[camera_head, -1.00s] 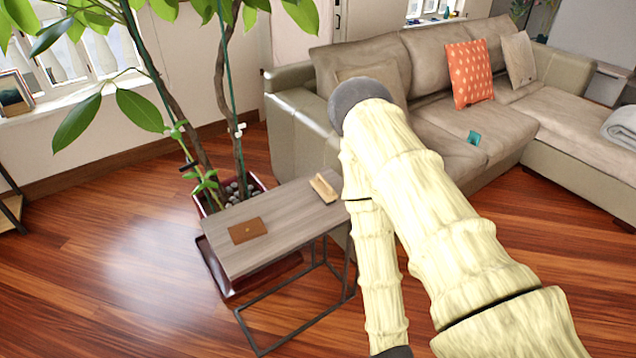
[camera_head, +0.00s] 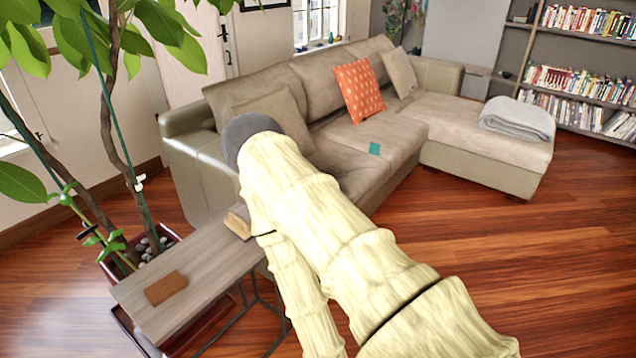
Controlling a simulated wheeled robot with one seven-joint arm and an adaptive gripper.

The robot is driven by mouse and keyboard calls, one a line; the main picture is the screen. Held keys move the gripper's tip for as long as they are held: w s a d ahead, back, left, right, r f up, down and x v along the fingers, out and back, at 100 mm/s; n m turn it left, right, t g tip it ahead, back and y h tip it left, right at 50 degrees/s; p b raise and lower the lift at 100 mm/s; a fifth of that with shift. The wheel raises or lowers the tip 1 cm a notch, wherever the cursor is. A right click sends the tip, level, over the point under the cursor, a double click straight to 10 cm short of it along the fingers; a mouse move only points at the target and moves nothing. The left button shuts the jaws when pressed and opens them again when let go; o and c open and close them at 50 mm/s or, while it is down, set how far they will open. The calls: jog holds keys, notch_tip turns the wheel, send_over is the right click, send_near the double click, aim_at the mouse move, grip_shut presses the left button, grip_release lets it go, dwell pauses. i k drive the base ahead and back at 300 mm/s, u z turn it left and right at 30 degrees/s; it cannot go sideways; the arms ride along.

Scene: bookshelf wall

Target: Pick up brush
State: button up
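A small tan wooden object that looks like a brush (camera_head: 238,223) lies at the far end of the narrow side table (camera_head: 215,258), close to the sofa arm. My arm passes just to its right and may cover part of it. My arm, in pale ridged segments with a dark grey rounded end, crosses the middle of the view. My gripper's fingers do not show.
A brown wallet-like item (camera_head: 166,288) lies on the table's near end. A potted plant (camera_head: 150,245) stands to its left. Behind is a beige sofa (camera_head: 180,165) with an orange pillow (camera_head: 359,90) and a teal item (camera_head: 375,148). Wooden floor (camera_head: 540,260) is clear at right.

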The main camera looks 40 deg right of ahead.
aim_at(238, 227)
jog(key=u, duration=0.05)
jog(key=k, duration=0.5)
jog(key=z, duration=1.8)
jog(key=i, duration=1.4)
jog(key=u, duration=1.65)
